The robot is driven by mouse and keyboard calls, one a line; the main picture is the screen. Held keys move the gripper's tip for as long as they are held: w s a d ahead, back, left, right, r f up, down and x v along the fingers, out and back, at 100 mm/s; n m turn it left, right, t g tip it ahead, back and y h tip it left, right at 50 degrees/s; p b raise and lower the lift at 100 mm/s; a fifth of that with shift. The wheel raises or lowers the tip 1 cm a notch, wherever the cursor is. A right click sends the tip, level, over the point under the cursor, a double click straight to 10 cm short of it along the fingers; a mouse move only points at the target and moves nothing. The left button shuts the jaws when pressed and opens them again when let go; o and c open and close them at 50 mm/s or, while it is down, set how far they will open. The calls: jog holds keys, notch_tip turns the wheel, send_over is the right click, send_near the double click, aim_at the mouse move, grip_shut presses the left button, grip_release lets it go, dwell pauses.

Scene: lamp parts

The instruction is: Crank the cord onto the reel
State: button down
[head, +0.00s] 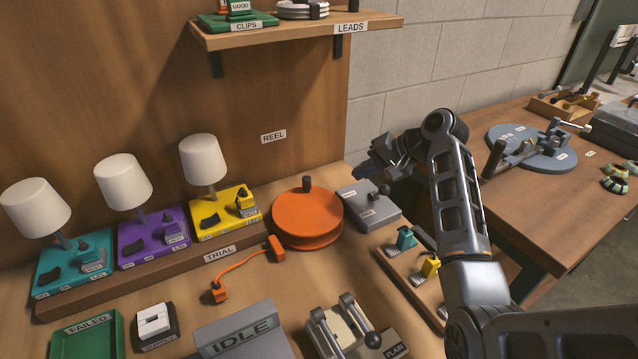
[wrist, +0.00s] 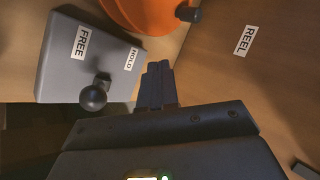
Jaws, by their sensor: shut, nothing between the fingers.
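The orange reel (head: 308,217) lies flat on the bench below the REEL label, with a dark upright crank knob (head: 307,184) on its top near the back. In the wrist view the reel (wrist: 140,14) and its knob (wrist: 188,14) show at the top edge. An orange cord (head: 243,262) lies on the bench left of the reel, with an orange plug or connector at each end. My gripper (wrist: 158,68) is shut and empty, above the bench. In the head view my gripper (head: 375,160) is right of the reel, above the grey lever box (head: 368,208). The wrist view shows the box (wrist: 62,70) marked FREE and HOLD, its ball-topped lever (wrist: 94,95) left of my fingers.
Three lamps on teal, purple and yellow bases stand on the TRIAL ledge (head: 150,272) at left. An IDLE sign (head: 240,335), a two-lever fixture (head: 345,330) and a green FAILED tray (head: 88,335) are in front. The LEADS shelf (head: 300,28) overhangs the back.

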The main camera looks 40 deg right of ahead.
aim_at(327, 196)
jog(key=s+r+t+y, duration=0.2)
jog(key=s, duration=0.2)
jog(key=shift+m, duration=0.4)
jog(key=b+x, duration=0.1)
jog(key=x, duration=0.2)
jog(key=b+x, duration=0.1)
jog(key=x, duration=0.2)
jog(key=b+x, duration=0.2)
jog(key=x, duration=0.2)
jog(key=shift+s+a+f, duration=0.15)
jog(key=shift+s+a, duration=0.15)
jog(key=w, duration=0.1)
jog(key=w+a+b, duration=0.1)
jog(key=w, duration=0.1)
jog(key=shift+a, duration=0.2)
jog(key=shift+w+a+b, duration=0.25)
jog(key=shift+w+b, duration=0.05)
jog(key=shift+w, duration=0.15)
jog(key=shift+w+a+n+y, duration=0.25)
jog(key=shift+w+n+y, duration=0.25)
jog(key=shift+w+n, duration=0.15)
jog(key=shift+s+r, duration=0.1)
jog(key=shift+r, duration=0.1)
